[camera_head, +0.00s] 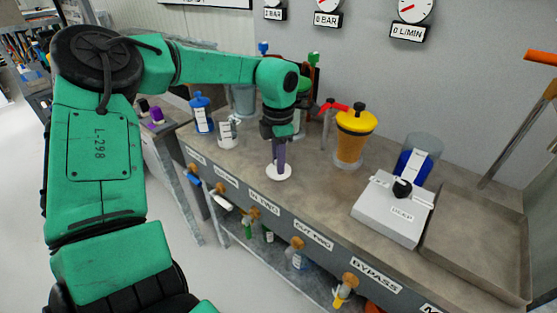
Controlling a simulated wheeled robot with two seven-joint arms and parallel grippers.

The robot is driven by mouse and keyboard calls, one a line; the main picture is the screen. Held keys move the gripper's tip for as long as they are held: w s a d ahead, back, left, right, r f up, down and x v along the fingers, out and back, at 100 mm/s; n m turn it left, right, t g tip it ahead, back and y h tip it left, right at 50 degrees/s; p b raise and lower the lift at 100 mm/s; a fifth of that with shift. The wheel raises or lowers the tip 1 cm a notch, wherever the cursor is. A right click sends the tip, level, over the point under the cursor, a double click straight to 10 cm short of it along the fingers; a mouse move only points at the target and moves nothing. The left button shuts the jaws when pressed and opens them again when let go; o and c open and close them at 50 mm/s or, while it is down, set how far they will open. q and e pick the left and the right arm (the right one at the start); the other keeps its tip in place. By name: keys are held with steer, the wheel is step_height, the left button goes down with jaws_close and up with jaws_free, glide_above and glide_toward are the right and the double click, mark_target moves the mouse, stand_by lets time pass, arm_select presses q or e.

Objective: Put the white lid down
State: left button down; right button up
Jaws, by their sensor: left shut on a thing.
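My left gripper (279,155) points straight down over the middle of the grey bench and is shut on the white lid. The white lid (279,173) is a small flat round disc just under the fingertips, at or very close to the bench top; I cannot tell whether it touches. The fingers hide the middle of the lid. My right gripper is not in view.
On the bench (318,196), a blue-lidded canister (201,113) stands left and a yellow-lidded one (353,130) stands right. A white box (393,208) with a black knob sits by an empty tray (478,240). Several taps line the front edge.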

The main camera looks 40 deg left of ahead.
arm_select(q)
steer(key=shift+f, duration=0.2)
steer(key=c, duration=0.7)
jaws_free()
steer(key=shift+r, duration=0.35)
step_height(320, 180, up, 12)
steer(key=shift+f+p, duration=0.1)
steer(key=shift+p, duration=0.35)
